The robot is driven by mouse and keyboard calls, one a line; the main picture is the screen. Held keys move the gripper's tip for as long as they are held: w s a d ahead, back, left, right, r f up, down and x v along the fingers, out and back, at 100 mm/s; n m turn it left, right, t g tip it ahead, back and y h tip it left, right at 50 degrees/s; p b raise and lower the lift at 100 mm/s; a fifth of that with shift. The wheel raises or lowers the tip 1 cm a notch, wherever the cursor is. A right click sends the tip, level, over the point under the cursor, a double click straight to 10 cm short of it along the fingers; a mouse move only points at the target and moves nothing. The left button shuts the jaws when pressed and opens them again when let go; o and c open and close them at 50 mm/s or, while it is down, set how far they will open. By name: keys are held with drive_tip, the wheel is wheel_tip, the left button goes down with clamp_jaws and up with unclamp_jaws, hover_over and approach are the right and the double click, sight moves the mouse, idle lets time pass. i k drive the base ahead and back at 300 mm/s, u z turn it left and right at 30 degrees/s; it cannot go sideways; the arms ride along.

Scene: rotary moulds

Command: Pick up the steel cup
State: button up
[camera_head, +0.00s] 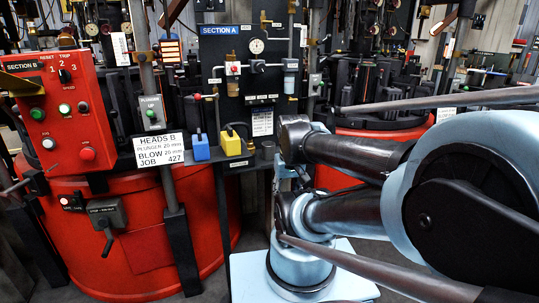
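A red control box (60,115) and red drum (130,240) stand at left. Another red drum (335,178) stands behind my arm. Pipes and a gauge (257,46) rise above the ledge.

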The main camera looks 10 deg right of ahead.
sight(268, 151)
drive_tip(key=z, duration=1.85)
drive_tip(key=k, duration=1.25)
drive_tip(key=u, duration=0.55)
drive_tip(key=i, duration=1)
drive_tip(key=z, duration=0.05)
